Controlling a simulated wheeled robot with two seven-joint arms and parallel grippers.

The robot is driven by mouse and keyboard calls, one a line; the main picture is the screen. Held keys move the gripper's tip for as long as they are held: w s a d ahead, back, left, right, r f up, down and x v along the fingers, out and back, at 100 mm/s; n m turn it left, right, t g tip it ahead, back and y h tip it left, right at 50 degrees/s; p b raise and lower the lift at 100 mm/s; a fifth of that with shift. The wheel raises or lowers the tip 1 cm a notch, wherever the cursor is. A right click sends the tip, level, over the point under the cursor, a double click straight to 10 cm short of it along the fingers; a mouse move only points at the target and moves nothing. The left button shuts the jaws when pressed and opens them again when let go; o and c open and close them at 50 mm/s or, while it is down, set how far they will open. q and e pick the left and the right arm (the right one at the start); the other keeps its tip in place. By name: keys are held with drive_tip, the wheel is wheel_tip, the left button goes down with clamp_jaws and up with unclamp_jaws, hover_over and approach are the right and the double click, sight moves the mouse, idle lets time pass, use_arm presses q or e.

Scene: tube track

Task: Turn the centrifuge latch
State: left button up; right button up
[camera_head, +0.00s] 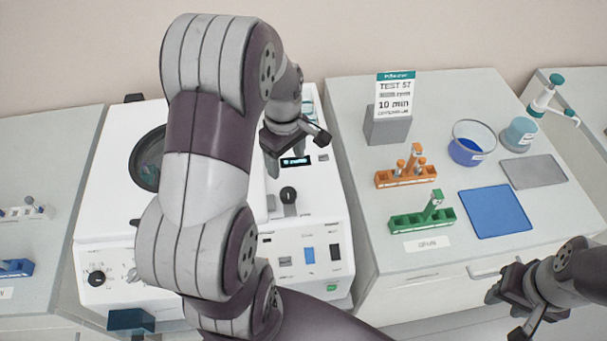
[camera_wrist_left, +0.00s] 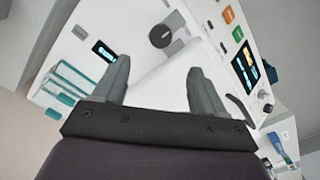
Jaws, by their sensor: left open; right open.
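The white centrifuge (camera_head: 110,215) stands on the left side, largely covered by my left arm. A black knob with a short stem, seemingly the latch (camera_head: 289,195), sits on its top panel in front of a small display. My left gripper (camera_head: 286,172) is open, pointing down above the panel, a little behind the knob. In the left wrist view the round black latch (camera_wrist_left: 165,36) lies beyond the spread, empty fingers (camera_wrist_left: 159,68), apart from them. My right gripper (camera_head: 512,312) is open and empty at the lower right, away from the centrifuge.
The right counter holds an orange rack (camera_head: 405,177), a green rack (camera_head: 422,219), a blue mat (camera_head: 495,212), a grey mat (camera_head: 534,171), a beaker with blue liquid (camera_head: 472,144) and a sign (camera_head: 395,95) on a grey block. A blue rack (camera_head: 15,268) lies on the left counter.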

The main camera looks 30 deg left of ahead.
sight(288, 193)
use_arm(q)
wheel_tip(288, 193, down, 9)
drive_tip(key=shift+d+f+p, duration=0.15)
drive_tip(key=shift+p, duration=0.75)
wheel_tip(288, 193, down, 2)
drive_tip(key=shift+f, duration=0.2)
drive_tip(key=shift+s+f, duration=0.3)
drive_tip(key=shift+w, duration=0.25)
drive_tip(key=shift+f, duration=0.1)
drive_tip(key=c, duration=1.1)
use_arm(e)
wheel_tip(288, 193, up, 2)
drive_tip(key=shift+s+r, duration=0.1)
drive_tip(key=shift+r, duration=0.05)
